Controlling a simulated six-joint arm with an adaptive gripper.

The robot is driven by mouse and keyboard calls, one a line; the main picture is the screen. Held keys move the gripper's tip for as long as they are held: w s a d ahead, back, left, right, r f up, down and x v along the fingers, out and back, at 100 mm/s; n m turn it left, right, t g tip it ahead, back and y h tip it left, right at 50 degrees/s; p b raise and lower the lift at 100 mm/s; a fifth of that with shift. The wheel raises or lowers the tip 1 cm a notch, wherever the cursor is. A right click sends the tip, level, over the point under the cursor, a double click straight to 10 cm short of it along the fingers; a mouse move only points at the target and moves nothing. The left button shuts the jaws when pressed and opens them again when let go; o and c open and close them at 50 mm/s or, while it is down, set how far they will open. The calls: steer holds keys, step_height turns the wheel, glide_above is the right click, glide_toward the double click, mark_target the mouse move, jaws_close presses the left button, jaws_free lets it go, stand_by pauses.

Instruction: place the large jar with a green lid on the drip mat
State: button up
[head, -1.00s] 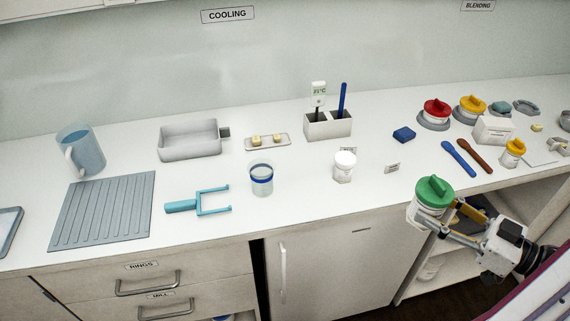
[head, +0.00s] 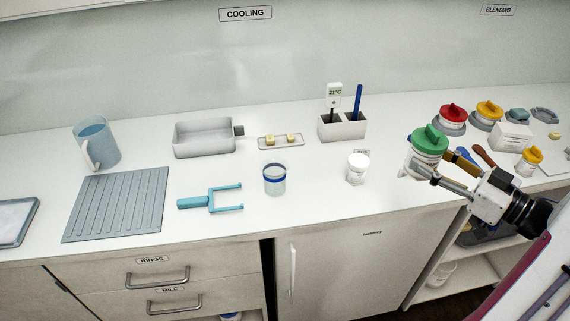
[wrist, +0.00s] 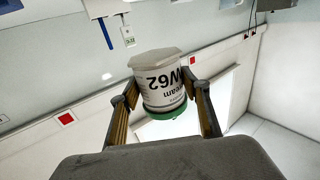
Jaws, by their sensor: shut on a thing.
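The large white jar with a green lid (head: 430,141) is held by my gripper (head: 432,170) over the right part of the counter in the head view. My gripper is shut on the jar's sides. In the wrist view the jar (wrist: 160,90) sits between the two fingers (wrist: 160,106), its label upside down in the picture and its green lid lowest. The drip mat (head: 118,204), a grey ribbed mat, lies bare on the counter at the far left, well apart from my gripper.
A jug (head: 97,146) stands behind the mat. A tray (head: 16,220) lies left of it. Red- and yellow-lidded jars stand at right.

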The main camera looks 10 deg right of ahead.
steer(key=w+a+r+m+h, duration=0.1)
steer(key=w+a+r, duration=0.1)
steer(key=w+a, duration=0.35)
steer(key=w+a+r+t+h, duration=0.1)
steer(key=w+a, duration=0.1)
steer(key=w, duration=0.7)
steer(key=w+a+r+m, duration=0.1)
steer(key=w+a+r, duration=0.1)
steer(key=w+a, duration=0.35)
steer(key=w+a+r+m+t+h, duration=0.1)
steer(key=w+a+h, duration=0.1)
steer(key=w+a, duration=0.55)
steer(key=w+a+r+m+h, duration=0.15)
steer(key=w+a, duration=0.25)
steer(key=a, duration=0.7)
steer(key=s+a+f, duration=0.2)
steer(key=a, duration=1)
steer(key=s+a+f, duration=0.1)
steer(key=a, duration=1.2)
steer(key=s+a+f, duration=0.3)
steer(key=s+a, duration=0.3)
steer(key=a, duration=0.3)
steer(key=s+a+f, duration=0.3)
steer(key=s+a, duration=0.3)
steer(key=a, duration=0.2)
steer(key=shift+n+t, duration=0.25)
steer(key=shift+t, duration=0.05)
step_height(320, 180, down, 5)
steer(key=shift+w+d+r, duration=0.1)
steer(key=shift+w, duration=0.05)
